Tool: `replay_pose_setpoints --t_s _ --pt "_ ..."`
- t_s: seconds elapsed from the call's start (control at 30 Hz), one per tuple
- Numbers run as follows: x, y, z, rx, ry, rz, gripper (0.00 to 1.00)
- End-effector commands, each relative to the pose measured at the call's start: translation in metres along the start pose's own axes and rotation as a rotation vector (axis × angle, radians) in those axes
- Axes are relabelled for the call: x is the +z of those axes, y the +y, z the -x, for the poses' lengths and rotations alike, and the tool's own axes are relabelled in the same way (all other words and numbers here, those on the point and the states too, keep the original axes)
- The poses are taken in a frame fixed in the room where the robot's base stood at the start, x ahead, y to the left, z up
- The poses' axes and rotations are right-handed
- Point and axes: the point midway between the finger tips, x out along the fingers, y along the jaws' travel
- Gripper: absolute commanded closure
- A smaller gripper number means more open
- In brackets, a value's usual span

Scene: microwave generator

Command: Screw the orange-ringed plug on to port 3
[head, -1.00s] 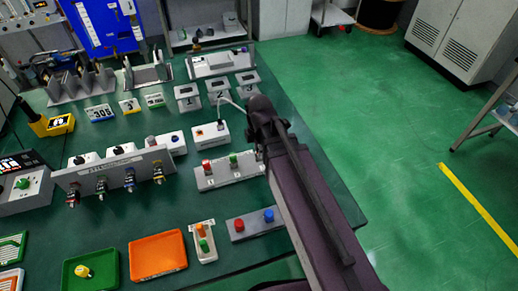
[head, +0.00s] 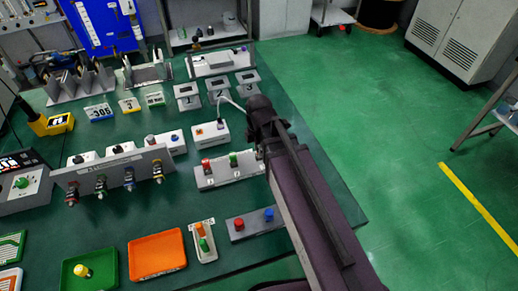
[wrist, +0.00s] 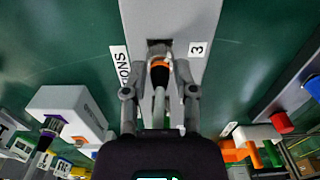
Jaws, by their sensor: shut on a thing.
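My gripper (wrist: 159,95) is shut on the orange-ringed plug (wrist: 159,68), which lies between its two fingers. The plug points at a dark opening (wrist: 158,46) in a pale grey face marked 3 (wrist: 197,48). The plug's tip is at or very close to this opening; I cannot tell whether it has entered. In the head view my dark gripper (head: 260,108) is at the end of my arm, and a white cable (head: 230,102) runs to it from a white box (head: 210,134). The plug itself is hidden there.
A grey bar with red and green caps (head: 222,171) is just left of my arm. A grey panel (head: 112,172) with several hanging connectors stands further left. Small numbered stands (head: 217,90) are behind my gripper. A purple-ringed connector (wrist: 52,127) shows at lower left in the wrist view.

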Motion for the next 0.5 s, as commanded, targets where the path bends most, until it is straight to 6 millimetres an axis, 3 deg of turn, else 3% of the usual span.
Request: replay_pose_setpoints --t_s 0.37,0.4,0.5 --pt "0.0000 0.0000 -0.0062 0.000 0.000 0.000 1.00" --pt "0.0000 0.0000 -0.0057 0.000 0.000 0.000 0.58" --pt "0.0000 0.0000 -0.0054 0.000 0.000 0.000 0.28"
